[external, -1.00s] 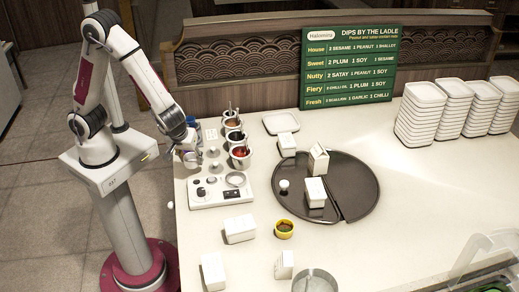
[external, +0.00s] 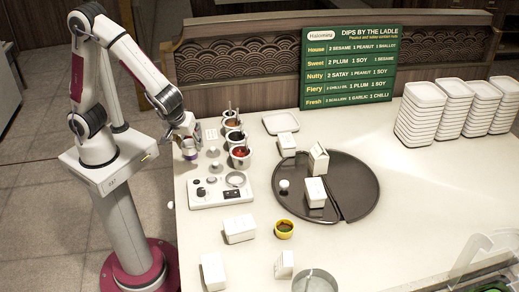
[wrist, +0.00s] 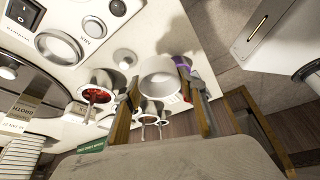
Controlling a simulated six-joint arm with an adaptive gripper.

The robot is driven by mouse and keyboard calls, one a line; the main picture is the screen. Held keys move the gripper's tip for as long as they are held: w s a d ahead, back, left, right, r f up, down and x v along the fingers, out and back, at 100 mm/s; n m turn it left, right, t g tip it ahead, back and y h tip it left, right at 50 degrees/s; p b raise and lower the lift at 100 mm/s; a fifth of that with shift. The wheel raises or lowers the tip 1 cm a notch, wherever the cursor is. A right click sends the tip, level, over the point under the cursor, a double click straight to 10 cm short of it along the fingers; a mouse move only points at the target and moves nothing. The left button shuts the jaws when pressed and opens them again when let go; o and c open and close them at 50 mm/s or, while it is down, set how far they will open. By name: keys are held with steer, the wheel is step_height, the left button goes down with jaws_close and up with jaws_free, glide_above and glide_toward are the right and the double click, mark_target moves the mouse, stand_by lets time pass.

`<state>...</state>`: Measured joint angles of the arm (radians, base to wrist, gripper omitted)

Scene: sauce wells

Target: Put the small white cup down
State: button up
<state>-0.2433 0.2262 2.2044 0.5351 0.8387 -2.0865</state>
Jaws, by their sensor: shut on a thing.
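The small white cup (wrist: 163,76) is between the two fingers of my gripper (wrist: 163,108) in the wrist view, with its round opening showing. My gripper is shut on it. In the external view my gripper (external: 189,148) is at the left edge of the counter, left of the sauce pots and behind the control panel. The cup is small and partly hidden there. I cannot tell whether its base touches the counter.
Sauce pots with ladles (external: 238,153) stand just right of my gripper. A white control panel (external: 208,195) with knobs lies in front. A dark round tray (external: 360,190) holds white cartons. White dishes (external: 421,118) are stacked at the right. The counter's left edge is close.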

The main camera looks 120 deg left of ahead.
steer(key=shift+w, duration=0.15)
steer(key=w+m+t+h, duration=0.1)
steer(key=w+m+t, duration=0.2)
steer(key=w+m, duration=0.6)
steer(key=w+m+t+h, duration=0.1)
steer(key=w+m, duration=0.7)
steer(key=w, duration=2)
steer(key=shift+a+r+m+t, duration=0.15)
steer(key=shift+m+t, duration=0.25)
steer(key=shift+t, duration=0.5)
steer(key=shift+f, duration=3.1)
steer(key=shift+f, duration=0.1)
steer(key=shift+f, duration=1.8)
